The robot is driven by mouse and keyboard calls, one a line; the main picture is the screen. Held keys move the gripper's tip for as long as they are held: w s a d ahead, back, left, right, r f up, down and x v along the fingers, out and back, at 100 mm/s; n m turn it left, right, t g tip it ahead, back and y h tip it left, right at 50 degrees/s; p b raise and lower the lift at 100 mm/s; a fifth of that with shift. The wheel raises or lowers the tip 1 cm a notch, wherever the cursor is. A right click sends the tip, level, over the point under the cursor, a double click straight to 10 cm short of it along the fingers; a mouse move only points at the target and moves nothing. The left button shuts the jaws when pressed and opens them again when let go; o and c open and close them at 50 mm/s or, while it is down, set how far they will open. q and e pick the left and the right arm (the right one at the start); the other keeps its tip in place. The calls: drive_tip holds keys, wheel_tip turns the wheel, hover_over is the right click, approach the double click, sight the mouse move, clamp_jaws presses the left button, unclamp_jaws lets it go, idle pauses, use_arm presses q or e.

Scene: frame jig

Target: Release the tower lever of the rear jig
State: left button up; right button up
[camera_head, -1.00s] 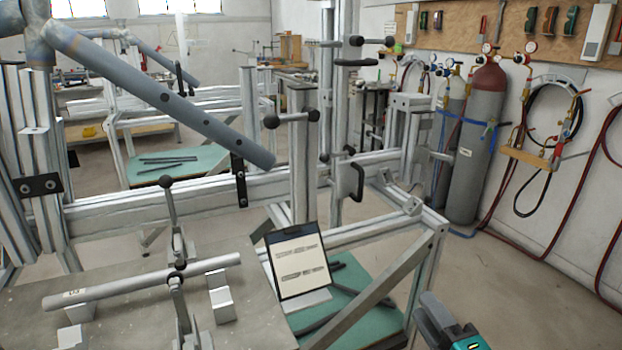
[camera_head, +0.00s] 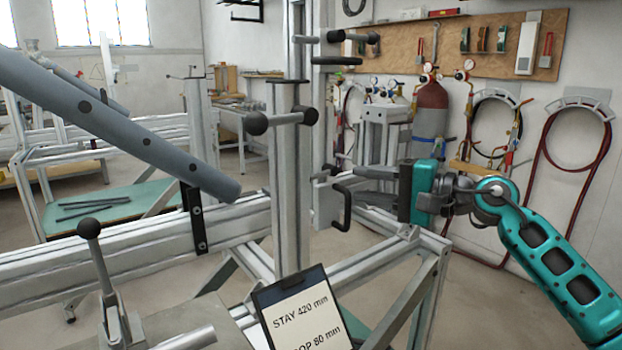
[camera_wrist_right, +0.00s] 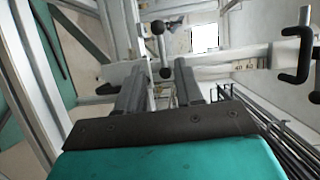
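A grey tower post (camera_head: 290,190) stands at the middle of the head view, with a lever bar ending in black ball knobs (camera_head: 257,123) near its top. A second, taller post behind it carries another black-knobbed lever (camera_head: 372,38) and, lower down, a black D-shaped handle (camera_head: 345,208). I cannot tell which lever is the rear jig's tower lever. My right gripper (camera_head: 322,178) reaches in from the right, its fingers by the posts just above the D-handle. In the right wrist view its fingers (camera_wrist_right: 160,88) are apart, with a black-knobbed lever (camera_wrist_right: 160,48) ahead between them. My left gripper is out of view.
A thick grey tube (camera_head: 120,130) slants across the left. A black-framed sign (camera_head: 300,310) and an upright ball-topped lever (camera_head: 95,250) stand in front. Aluminium rails (camera_head: 120,260) run below the posts. Gas cylinders (camera_head: 430,115) and hoses line the back wall.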

sight(316, 178)
drive_tip(key=x, duration=1.1)
drive_tip(key=shift+r, duration=0.1)
drive_tip(key=shift+c, duration=0.2)
clamp_jaws()
